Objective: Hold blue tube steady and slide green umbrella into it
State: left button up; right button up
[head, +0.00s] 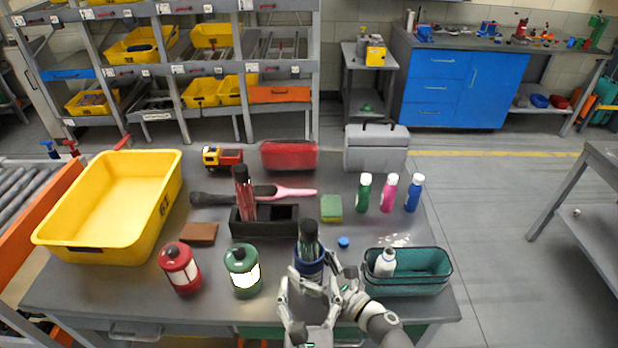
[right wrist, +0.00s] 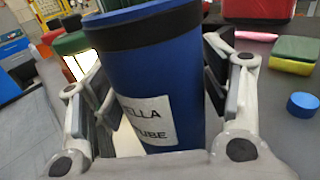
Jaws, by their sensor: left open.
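The blue tube (head: 310,267) stands upright at the table's front middle. In the right wrist view the tube (right wrist: 155,75) fills the middle, with a dark band near its top and a white label. The green umbrella (head: 309,243), with a dark top end, stands upright at the tube's mouth; its lower part is out of sight in the tube. The right wrist view does not show it. My right gripper (head: 312,290) reaches from the front, its fingers (right wrist: 157,90) against both sides of the tube. I make out no left gripper.
A black holder (head: 264,222) with a red umbrella stands behind left. A green canister (head: 243,270) and red canister (head: 180,267) stand left. A blue cap (head: 343,242), a sponge (head: 331,208) and a teal basket (head: 432,284) with a white bottle lie right. A yellow bin (head: 75,238) is far left.

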jog(key=shift+o, duration=0.8)
